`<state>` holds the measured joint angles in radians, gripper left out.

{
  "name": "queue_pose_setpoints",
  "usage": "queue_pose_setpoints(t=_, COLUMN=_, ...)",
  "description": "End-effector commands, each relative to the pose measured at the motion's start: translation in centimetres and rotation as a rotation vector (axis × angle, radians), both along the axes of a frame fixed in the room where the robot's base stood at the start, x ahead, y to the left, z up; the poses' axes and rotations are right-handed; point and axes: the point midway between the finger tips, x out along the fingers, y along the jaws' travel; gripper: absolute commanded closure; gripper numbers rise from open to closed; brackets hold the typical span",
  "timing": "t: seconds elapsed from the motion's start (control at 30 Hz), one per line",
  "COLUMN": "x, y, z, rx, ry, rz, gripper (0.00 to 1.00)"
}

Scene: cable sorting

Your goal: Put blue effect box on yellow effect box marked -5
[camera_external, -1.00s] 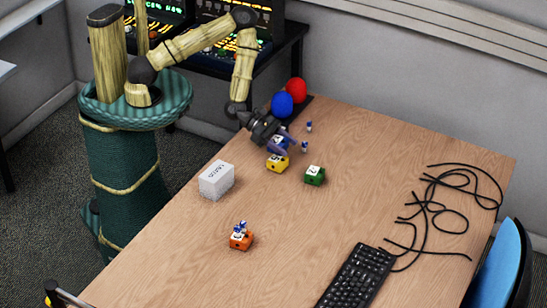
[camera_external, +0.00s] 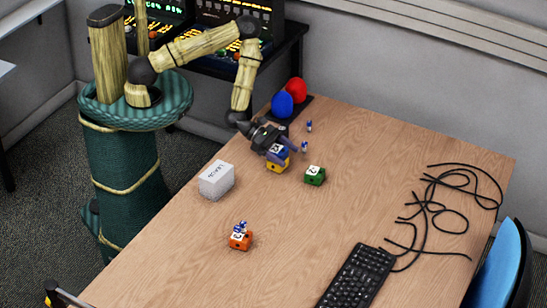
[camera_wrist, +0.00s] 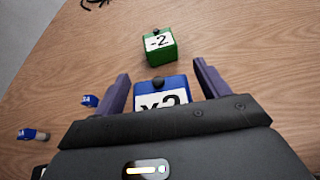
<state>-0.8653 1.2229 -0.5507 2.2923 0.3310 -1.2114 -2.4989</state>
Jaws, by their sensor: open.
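The blue effect box (camera_external: 277,152), with a white label, appears to rest on top of the yellow effect box (camera_external: 275,166), whose lower part shows beneath it. In the wrist view the blue box (camera_wrist: 162,94) is marked x2 and sits between the two fingers. My gripper (camera_external: 288,145) is open around the blue box, with a gap at each side in the wrist view (camera_wrist: 160,85). The yellow box's label is hidden in the external view, and the yellow box does not show in the wrist view.
A green box marked -2 (camera_external: 314,176) stands close to the right. A white box (camera_external: 216,180) and an orange box (camera_external: 241,241) are on the near side. Small blue-and-white pieces (camera_external: 305,147) stand behind. A keyboard (camera_external: 357,277) and cables (camera_external: 436,207) lie right.

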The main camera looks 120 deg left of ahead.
Motion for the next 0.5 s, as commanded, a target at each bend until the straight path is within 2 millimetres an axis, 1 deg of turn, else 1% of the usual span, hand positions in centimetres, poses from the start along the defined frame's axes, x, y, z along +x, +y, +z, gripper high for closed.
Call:
queue_pose_setpoints(t=0.17, x=-0.1, y=0.0, z=0.4, rx=0.001, ry=0.0, rz=0.0, gripper=0.26)
queue_pose_setpoints(t=0.27, x=-1.0, y=0.1, z=0.7, rx=-0.001, ry=0.001, rz=0.001, gripper=0.26)
queue_pose_setpoints(t=0.37, x=-2.3, y=0.1, z=1.2, rx=-0.001, ry=0.002, rz=0.001, gripper=0.26)
queue_pose_setpoints(t=0.5, x=-4.7, y=0.1, z=2.1, rx=-0.001, ry=0.002, rz=0.002, gripper=0.26)
